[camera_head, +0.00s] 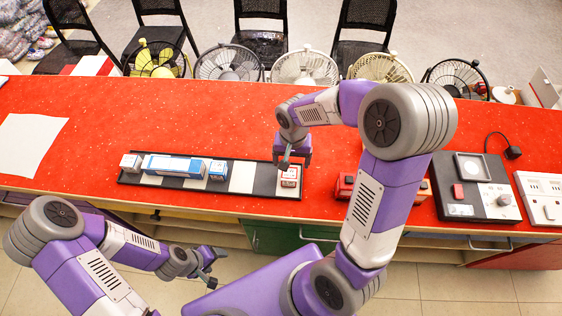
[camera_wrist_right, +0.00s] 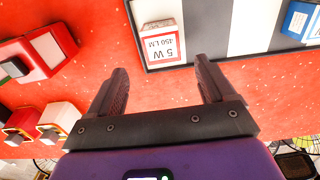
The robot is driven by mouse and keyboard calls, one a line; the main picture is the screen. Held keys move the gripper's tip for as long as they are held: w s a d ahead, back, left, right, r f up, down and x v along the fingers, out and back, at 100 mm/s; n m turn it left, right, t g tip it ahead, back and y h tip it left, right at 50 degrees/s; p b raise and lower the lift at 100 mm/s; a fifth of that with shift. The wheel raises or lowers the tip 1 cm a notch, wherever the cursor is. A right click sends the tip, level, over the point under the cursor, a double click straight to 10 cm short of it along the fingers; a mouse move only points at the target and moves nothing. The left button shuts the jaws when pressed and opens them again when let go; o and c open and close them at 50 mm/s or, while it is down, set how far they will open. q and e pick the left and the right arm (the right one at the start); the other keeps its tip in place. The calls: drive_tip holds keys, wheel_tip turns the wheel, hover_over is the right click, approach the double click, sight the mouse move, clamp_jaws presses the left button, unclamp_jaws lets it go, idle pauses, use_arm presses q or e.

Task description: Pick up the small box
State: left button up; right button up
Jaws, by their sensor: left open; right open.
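A small red-and-white box (camera_head: 290,176) with "5 W 350 LM" lettering stands at the right end of the black-and-white striped tray (camera_head: 264,183). In the right wrist view, the small box (camera_wrist_right: 162,42) is just beyond and between my open fingertips, apart from them. My right gripper (camera_head: 291,161) is open and empty above that box, partly hiding it in the head view. My left gripper (camera_head: 212,265) is open and empty, low in front of the counter. A long blue-and-white box (camera_head: 173,166), a small blue box (camera_head: 217,170) and a small white-grey box (camera_head: 131,162) also stand on the tray.
The red counter (camera_head: 230,110) is clear behind the tray. A red boxy object (camera_head: 344,185) lies right of the tray, partly behind my right arm. A black-and-grey device (camera_head: 476,188) and a white panel (camera_head: 542,198) are further right. Several fans line the far edge.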

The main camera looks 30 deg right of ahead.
sight(289, 173)
drive_tip(key=f, duration=0.2)
drive_tip(key=f+b, duration=0.1)
drive_tip(key=f, duration=0.3)
drive_tip(key=shift+s+a+f+b, duration=0.3)
drive_tip(key=shift+a+f+b, duration=0.05)
drive_tip(key=shift+a+b, duration=0.05)
drive_tip(key=shift+f, duration=0.4)
drive_tip(key=c, duration=1.1)
